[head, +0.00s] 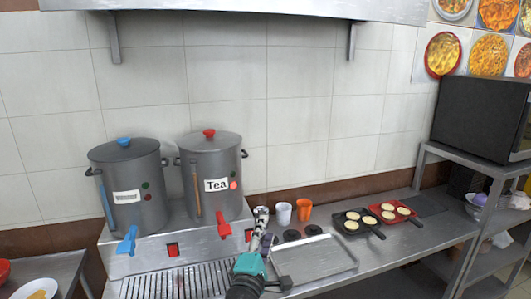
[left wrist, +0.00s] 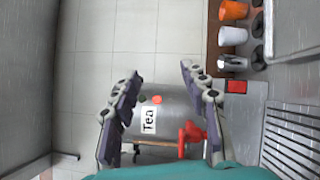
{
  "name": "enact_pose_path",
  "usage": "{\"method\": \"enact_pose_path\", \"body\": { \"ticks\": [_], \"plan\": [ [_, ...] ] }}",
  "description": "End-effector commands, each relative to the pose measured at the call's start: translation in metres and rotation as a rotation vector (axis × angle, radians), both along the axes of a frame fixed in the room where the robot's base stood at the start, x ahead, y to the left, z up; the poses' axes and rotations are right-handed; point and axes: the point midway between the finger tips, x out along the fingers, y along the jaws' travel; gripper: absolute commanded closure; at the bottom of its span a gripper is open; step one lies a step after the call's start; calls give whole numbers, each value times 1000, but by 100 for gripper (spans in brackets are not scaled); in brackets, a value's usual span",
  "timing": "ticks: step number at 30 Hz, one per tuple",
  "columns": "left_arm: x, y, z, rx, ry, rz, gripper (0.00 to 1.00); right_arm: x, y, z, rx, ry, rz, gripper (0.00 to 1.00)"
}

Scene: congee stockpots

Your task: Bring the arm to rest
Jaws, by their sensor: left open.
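My left gripper (head: 264,228) is in the lower middle of the head view, in front of the counter and to the right of the tea pot's red tap. It is open and empty. In the left wrist view its two fingers (left wrist: 160,108) stand apart, with the grey tea stockpot (left wrist: 176,97) and its red tap (left wrist: 191,134) showing between and beyond them. In the head view the tea stockpot (head: 211,170) has a red lid knob and a "Tea" label. My right gripper does not show.
A second stockpot (head: 130,180) with a blue tap stands to the left. A white cup (head: 284,213) and orange cup (head: 304,209) stand behind my gripper. Two pans (head: 353,229) with round pale pieces sit to the right. A metal tray (head: 330,263) lies on the counter beside my arm.

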Motion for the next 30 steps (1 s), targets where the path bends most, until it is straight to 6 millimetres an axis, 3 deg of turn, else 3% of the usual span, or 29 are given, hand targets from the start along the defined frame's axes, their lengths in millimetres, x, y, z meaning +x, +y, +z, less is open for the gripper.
{"method": "enact_pose_path", "body": {
  "ticks": [5, 9, 12, 15, 18, 21, 30],
  "plan": [
    [-64, 42, -54, 700, 134, -112, 55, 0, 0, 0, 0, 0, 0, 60],
    [-131, 93, -117, 1203, 285, -260, 55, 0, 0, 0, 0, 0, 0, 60],
    [-176, 127, -154, 1452, 386, -374, 55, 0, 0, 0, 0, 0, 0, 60],
    [-212, 153, -178, 1612, 467, -475, 55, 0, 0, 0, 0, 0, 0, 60],
    [-235, 170, -192, 1701, 519, -544, 55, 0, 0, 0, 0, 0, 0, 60],
    [-245, 177, -198, 1740, 543, -577, 55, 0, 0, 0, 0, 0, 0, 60],
    [-247, 177, -199, 1745, 545, -584, 55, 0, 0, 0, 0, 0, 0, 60]
  ]
}}
